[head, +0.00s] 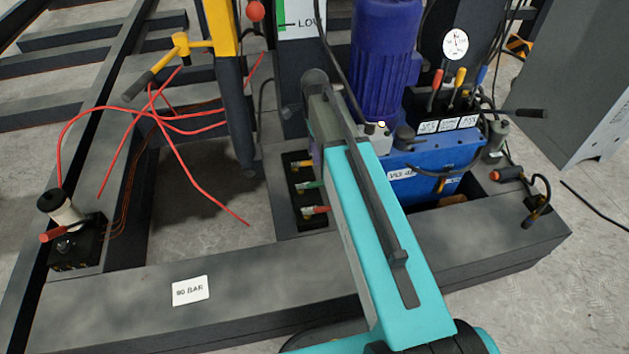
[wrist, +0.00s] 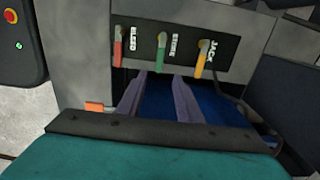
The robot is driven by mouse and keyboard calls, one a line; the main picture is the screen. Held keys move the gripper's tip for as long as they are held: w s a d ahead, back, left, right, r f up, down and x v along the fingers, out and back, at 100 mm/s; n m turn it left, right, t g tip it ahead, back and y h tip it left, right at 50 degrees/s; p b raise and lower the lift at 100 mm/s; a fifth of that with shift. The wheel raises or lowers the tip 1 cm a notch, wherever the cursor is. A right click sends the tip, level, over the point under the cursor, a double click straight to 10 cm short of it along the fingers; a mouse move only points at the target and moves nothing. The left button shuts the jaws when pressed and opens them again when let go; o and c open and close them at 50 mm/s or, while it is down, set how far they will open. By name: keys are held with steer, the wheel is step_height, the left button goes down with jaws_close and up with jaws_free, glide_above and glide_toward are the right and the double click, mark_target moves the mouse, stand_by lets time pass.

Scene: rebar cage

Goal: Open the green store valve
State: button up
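The green store valve lever (wrist: 161,58) hangs straight down under the label STORE in the wrist view, between the red BLEED lever (wrist: 118,52) and the yellow JACK lever (wrist: 202,60). In the head view the green lever (head: 309,185) is in the middle of the small valve block beside my arm. My gripper (wrist: 159,76) is open, its two fingers apart and pointing at the panel. The green lever's lower end appears between the fingertips in the picture. I cannot tell whether they touch it.
A blue pump unit (head: 420,175) with a gauge (head: 455,44) stands right of my arm. Red hoses (head: 190,125) and a yellow post (head: 222,30) are to the left. A card reading 90 BAR (head: 190,290) lies on the front beam. A red button box (wrist: 18,40) is at far left.

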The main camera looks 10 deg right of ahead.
mark_target(315, 184)
steer(key=shift+f, duration=0.1)
step_height(315, 184, down, 14)
steer(key=b, duration=0.3)
stand_by(0.6)
jaws_close()
